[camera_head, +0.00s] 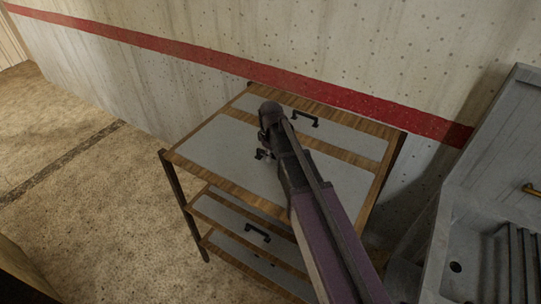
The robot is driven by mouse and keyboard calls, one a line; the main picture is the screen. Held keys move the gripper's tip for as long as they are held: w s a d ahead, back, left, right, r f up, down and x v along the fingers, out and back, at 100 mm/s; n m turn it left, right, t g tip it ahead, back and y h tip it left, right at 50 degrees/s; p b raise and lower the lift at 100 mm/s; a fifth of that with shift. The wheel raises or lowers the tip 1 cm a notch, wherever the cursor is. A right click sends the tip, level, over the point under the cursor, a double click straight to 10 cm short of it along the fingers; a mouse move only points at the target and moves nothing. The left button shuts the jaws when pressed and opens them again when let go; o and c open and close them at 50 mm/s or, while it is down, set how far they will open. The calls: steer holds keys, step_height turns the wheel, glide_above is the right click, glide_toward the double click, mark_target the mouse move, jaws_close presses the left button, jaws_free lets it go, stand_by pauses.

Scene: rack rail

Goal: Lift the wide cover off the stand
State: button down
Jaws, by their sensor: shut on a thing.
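The wide cover (212,151) is a flat grey panel in the front part of the stand's top. It looks level and flush with the wooden frame of the stand (183,165). My gripper (263,155) points down at the cover's middle, shut on its small dark handle. The handle is mostly hidden by the gripper, and my arm covers the right part of the panel. I cannot see any gap between cover and frame.
A narrower grey cover (350,141) with a black handle lies behind. Lower tiers hold more grey panels, one with a black handle (257,232). A wall with a red stripe (200,62) stands behind, a grey sink (490,215) at right. Floor at left is clear.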

steer(key=shift+r+p, duration=2.95)
steer(key=shift+r, duration=0.05)
